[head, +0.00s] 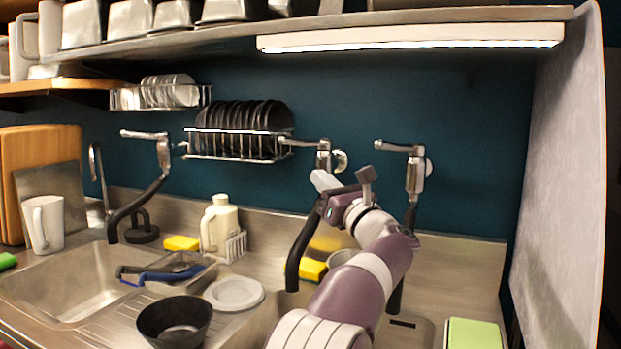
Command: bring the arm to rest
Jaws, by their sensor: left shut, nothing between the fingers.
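My left arm comes up from the bottom middle, a little right of centre. Its left gripper (345,186) is raised in front of the back wall and the middle tap (324,155). It is shut with nothing in it, and it stands apart from the dishes on the counter. My right gripper is not in view.
A black bowl (174,321), a white plate (235,293) and a tray with a blue-handled tool (170,273) are on the drainer. A cream bottle (219,226) and yellow sponges (312,269) stand behind. A rack of dark plates (240,130) hangs on the wall. A grey panel (562,180) closes the right.

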